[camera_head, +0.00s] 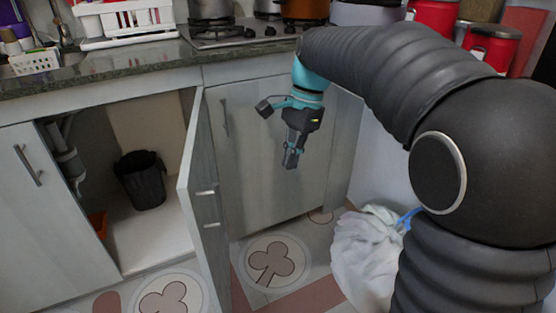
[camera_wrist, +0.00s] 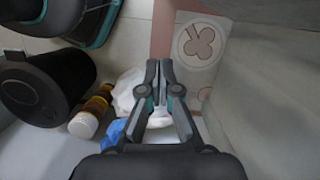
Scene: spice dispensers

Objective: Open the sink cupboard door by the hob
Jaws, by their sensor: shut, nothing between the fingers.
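The sink cupboard door (camera_head: 200,195) by the hob (camera_head: 245,32) stands swung far out toward me, seen nearly edge-on. Its handle mounts (camera_head: 206,193) show on the side facing right. The cupboard interior (camera_head: 160,225) is exposed, with a black bin (camera_head: 142,182) and grey pipes (camera_head: 66,160) inside. My gripper (camera_head: 290,163) is shut and empty, pointing down to the right of the open door, in front of the closed door under the hob. The wrist view shows its fingertips (camera_wrist: 160,66) together above the floor; the sink door cannot be made out there.
The closed door (camera_head: 265,160) under the hob has a vertical handle (camera_head: 224,118). Another closed door (camera_head: 45,215) is at left. A white bag (camera_head: 365,250) lies on the floor at right. The wrist view shows a dark round container (camera_wrist: 35,88) and a bottle (camera_wrist: 92,110).

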